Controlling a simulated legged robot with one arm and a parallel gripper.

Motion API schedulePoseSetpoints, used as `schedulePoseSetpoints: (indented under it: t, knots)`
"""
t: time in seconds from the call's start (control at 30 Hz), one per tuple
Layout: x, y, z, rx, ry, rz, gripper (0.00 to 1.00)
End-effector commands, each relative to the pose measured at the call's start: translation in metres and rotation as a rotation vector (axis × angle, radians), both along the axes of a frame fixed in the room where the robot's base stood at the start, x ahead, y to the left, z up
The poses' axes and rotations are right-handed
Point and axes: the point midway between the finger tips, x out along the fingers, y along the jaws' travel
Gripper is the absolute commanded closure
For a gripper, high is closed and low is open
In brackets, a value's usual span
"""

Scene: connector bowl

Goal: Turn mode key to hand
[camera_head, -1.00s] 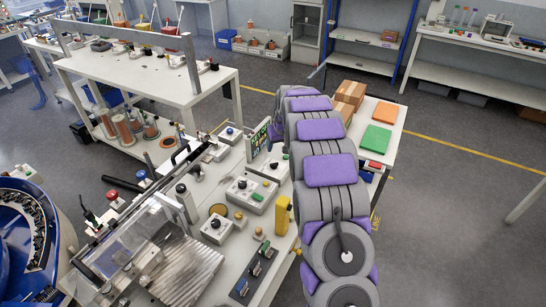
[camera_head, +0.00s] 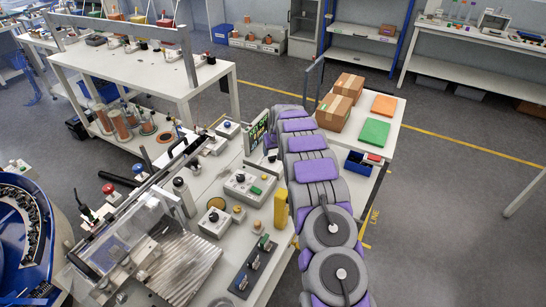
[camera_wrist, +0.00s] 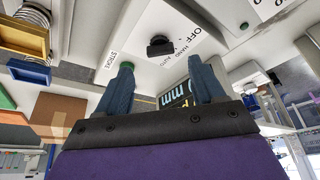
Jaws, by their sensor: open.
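In the wrist view a pale panel carries a black key-like knob (camera_wrist: 160,46), with the printed words OFF, HAND and AUTO beside it. My gripper (camera_wrist: 160,63) is open, with its two dark blue fingers spread to either side below the knob in the picture. The fingers hold nothing and look apart from the knob. Which mark the knob points to is not clear. In the head view my arm covers the gripper, and I cannot tell which of the small control boxes, such as the one with a green button (camera_head: 245,187), bears this knob.
A display board (camera_head: 257,133) stands close beside my arm. A yellow upright piece (camera_head: 281,207), another knob box (camera_head: 214,220) and a clear-covered machine (camera_head: 125,230) crowd the bench. Cartons (camera_head: 334,111) and a green plate (camera_head: 374,132) sit right of the arm. The floor at right is open.

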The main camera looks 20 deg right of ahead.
Motion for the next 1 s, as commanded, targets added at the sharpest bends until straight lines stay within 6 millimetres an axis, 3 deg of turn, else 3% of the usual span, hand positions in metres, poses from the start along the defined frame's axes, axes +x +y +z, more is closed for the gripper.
schedulePoseSetpoints:
  t: [0.13,0.4,0.87,1.0]
  knots:
    - [0.008,-0.001,-0.022,0.001,0.001,-0.001,0.32]
    - [0.017,-0.003,-0.044,0.000,-0.001,-0.001,0.32]
    - [0.020,-0.004,-0.049,0.000,-0.001,-0.001,0.32]
    - [0.020,-0.003,-0.049,0.000,-0.001,-0.001,0.45]
